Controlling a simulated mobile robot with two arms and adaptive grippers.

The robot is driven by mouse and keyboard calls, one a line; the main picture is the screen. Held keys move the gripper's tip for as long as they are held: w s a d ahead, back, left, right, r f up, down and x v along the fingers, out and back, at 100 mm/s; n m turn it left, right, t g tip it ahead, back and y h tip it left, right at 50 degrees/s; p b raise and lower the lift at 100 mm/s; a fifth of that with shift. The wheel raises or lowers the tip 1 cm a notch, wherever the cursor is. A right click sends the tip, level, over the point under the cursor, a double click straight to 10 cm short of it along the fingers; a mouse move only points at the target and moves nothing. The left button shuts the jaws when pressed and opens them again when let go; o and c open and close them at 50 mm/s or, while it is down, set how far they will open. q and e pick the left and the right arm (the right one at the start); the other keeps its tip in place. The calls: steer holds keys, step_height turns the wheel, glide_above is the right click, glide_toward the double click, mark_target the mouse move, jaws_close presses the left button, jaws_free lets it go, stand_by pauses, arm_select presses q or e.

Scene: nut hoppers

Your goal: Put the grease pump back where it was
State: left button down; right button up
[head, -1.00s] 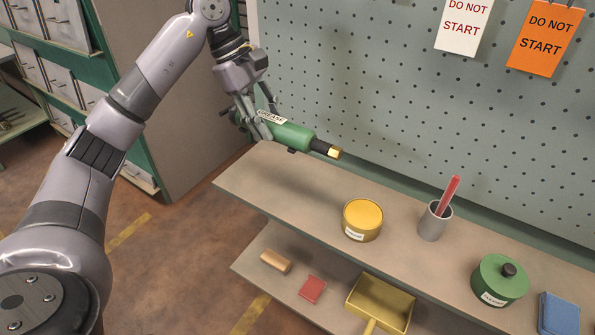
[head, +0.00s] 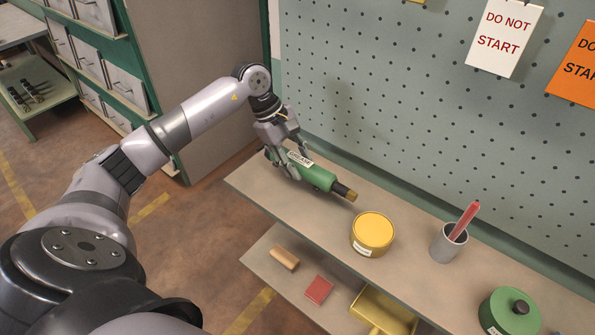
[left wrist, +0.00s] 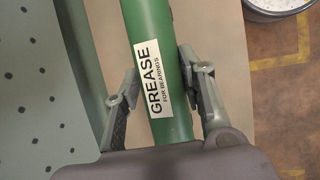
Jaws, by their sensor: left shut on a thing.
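The grease pump (head: 316,175) is a green cylinder with a white "GREASE" label and a brass-coloured tip pointing right. My left gripper (head: 288,165) is shut on the grease pump near its left end. The pump is at the left end of the upper shelf (head: 257,187), low over it or on it; I cannot tell if it touches. In the left wrist view the pump (left wrist: 150,25) runs between the two fingers, its label reading "GREASE FOR BEARINGS". My right gripper is not in view.
A yellow tin (head: 373,232), a grey cup (head: 449,243) with a red stick and a green lidded tin (head: 509,313) stand along the upper shelf. The lower shelf (head: 262,262) holds a wooden block, a red block and a yellow dustpan. A pegboard (head: 400,110) rises behind.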

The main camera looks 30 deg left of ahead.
arm_select(q)
steer(key=shift+f, duration=0.45)
step_height(320, 180, down, 4)
steer(key=shift+p, duration=0.65)
steer(key=shift+f, duration=0.2)
steer(key=c, duration=1)
jaws_free()
steer(key=shift+s, duration=0.1)
steer(key=shift+c, duration=0.2)
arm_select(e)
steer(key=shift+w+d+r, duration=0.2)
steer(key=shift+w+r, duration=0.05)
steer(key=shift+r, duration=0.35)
